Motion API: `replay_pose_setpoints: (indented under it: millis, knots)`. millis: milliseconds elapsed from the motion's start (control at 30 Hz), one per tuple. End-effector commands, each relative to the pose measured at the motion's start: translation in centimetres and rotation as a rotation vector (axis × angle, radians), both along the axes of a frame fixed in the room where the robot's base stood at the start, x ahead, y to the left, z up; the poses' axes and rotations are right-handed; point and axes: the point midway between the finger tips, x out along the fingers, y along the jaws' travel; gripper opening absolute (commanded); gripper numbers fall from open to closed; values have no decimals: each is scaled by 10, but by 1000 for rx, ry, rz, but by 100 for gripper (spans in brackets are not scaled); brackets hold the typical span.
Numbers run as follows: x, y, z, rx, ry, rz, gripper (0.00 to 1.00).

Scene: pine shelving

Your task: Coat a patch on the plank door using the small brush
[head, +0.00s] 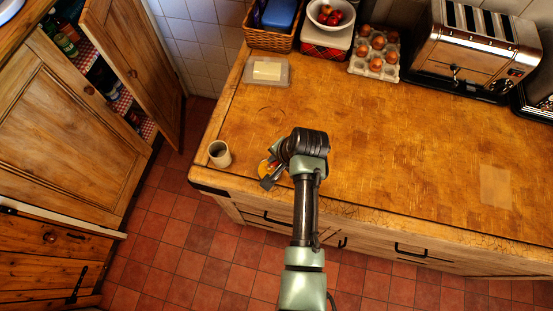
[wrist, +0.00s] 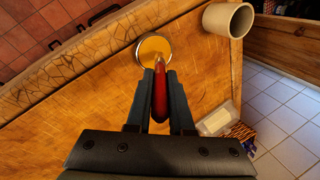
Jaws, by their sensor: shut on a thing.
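My gripper (head: 269,181) is low over the near left part of the wooden worktop. In the wrist view my gripper (wrist: 161,76) is shut on the red handle of the small brush (wrist: 160,95). The brush's far end reaches over a round tin of amber liquid (wrist: 152,46); I cannot tell whether the bristles touch the liquid. A yellow bit of the tin (head: 264,167) shows beside my gripper in the head view. The plank door (head: 40,255), with a black strap hinge, is at the lower left, apart from my gripper.
A pale mug (head: 219,153) stands left of the tin, near the worktop's (head: 300,100) corner. A butter dish (head: 267,71), an egg tray (head: 375,52) and a toaster (head: 470,50) stand further back. A cupboard door (head: 130,65) hangs open. The worktop's middle is clear.

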Motion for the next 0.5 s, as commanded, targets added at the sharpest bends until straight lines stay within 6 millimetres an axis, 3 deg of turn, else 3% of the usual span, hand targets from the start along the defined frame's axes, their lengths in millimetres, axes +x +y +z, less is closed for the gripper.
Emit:
replay_pose_setpoints:
  millis: [33, 500]
  knots:
    - [0, 0, 9, 0, 0, 1, 0]
    - [0, 0, 47, 0, -1, 1, 0]
